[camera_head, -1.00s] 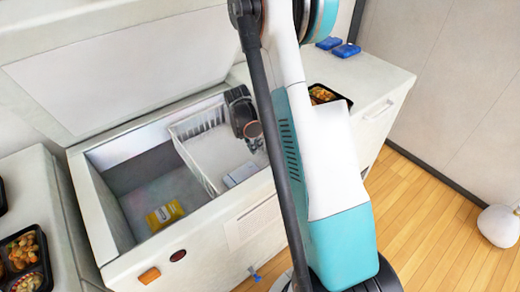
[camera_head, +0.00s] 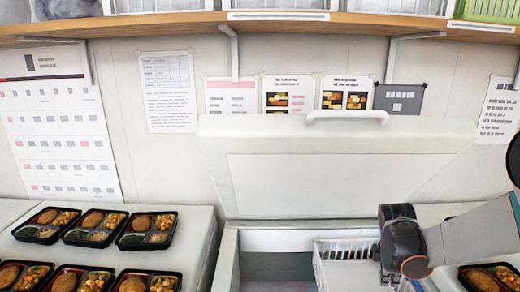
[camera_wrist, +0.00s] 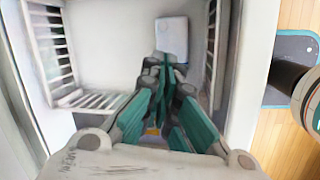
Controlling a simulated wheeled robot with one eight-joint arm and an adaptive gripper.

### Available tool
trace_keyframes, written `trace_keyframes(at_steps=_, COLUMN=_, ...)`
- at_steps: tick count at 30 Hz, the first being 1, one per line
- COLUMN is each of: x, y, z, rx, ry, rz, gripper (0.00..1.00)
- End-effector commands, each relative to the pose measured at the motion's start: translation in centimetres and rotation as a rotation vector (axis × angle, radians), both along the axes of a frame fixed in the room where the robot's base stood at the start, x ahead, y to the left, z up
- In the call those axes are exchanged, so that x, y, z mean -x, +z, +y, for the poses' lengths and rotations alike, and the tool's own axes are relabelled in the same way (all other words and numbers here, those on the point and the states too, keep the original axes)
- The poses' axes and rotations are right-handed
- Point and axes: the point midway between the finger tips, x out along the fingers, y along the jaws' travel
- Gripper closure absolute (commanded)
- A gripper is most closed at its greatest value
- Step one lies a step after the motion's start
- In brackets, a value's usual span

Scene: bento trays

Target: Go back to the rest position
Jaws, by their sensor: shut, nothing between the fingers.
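My gripper (camera_wrist: 164,72) is in the middle of the wrist view, its teal-padded fingers together with nothing between them. It points down over a white wire basket (camera_wrist: 95,100). A pale box (camera_wrist: 171,37) lies in the basket past the fingertips. In the head view my wrist is at lower right, above the basket (camera_head: 330,248) in the open chest freezer (camera_head: 228,255). The fingertips are not clear there. The freezer lid (camera_head: 330,180) stands raised behind.
Several bento trays (camera_head: 147,240) lie on the left counter (camera_head: 195,225). Another bento tray (camera_head: 490,268) is on the right, partly cut off. A wooden shelf (camera_head: 180,22) with bins runs above. Posters hang on the wall.

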Motion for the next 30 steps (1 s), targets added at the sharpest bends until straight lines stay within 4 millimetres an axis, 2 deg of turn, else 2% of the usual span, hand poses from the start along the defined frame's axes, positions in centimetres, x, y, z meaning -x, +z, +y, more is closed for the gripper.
trace_keyframes(at_steps=1, x=0.6, y=1.5, z=1.1, rx=-0.011, ry=-0.036, rz=-0.031, gripper=1.00)
trace_keyframes(at_steps=6, x=2.4, y=5.7, z=4.1, rx=-0.061, ry=-0.179, rz=-0.138, gripper=1.00)
trace_keyframes(at_steps=15, x=6.7, y=11.2, z=9.2, rx=-0.191, ry=-0.433, rz=-0.311, gripper=1.00)
trace_keyframes(at_steps=24, x=12.1, y=14.2, z=13.4, rx=-0.372, ry=-0.707, rz=-0.448, gripper=1.00)
trace_keyframes(at_steps=30, x=15.6, y=14.6, z=15.5, rx=-0.521, ry=-0.918, rz=-0.512, gripper=1.00)
